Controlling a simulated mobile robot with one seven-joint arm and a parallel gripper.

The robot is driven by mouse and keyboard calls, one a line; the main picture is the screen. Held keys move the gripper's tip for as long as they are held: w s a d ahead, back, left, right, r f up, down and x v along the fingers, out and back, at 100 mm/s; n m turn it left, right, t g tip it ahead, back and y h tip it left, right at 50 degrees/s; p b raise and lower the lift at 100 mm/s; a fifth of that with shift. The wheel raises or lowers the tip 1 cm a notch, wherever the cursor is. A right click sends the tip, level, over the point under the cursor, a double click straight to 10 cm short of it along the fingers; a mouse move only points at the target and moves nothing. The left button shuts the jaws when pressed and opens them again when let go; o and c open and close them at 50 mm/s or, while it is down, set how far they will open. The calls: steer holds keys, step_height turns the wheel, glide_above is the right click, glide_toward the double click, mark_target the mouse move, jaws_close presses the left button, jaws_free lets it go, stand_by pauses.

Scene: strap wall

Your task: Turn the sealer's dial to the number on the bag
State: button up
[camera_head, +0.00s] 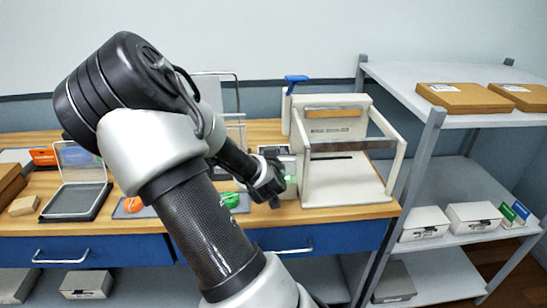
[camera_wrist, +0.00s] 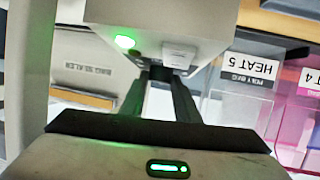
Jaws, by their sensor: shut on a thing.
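The bag sealer (camera_head: 337,122) is a pale framed machine on the right of the workbench, with a blue handle on top. In the wrist view a pale box of the sealer (camera_wrist: 140,20) carries a lit green lamp and a small white tag. My gripper (camera_wrist: 158,72) is shut at the box's face, on what appears to be the dial; the fingers hide it and its setting cannot be read. In the head view my gripper (camera_head: 280,184) is at the sealer's left side. A clear bag (camera_wrist: 243,103) is labelled "POLY BAG" and "HEAT 5".
A pink bag (camera_wrist: 300,112) beside it has a partly cut-off label ending in 4. Green-handled and orange items lie left of my gripper, near an open shallow case (camera_head: 78,190). A shelf rack (camera_head: 430,125) with cartons and boxes stands close on the right.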

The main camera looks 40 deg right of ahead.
steer(key=shift+n, duration=0.3)
steer(key=o, duration=0.8)
steer(key=shift+c, duration=0.2)
steer(key=shift+s, duration=0.1)
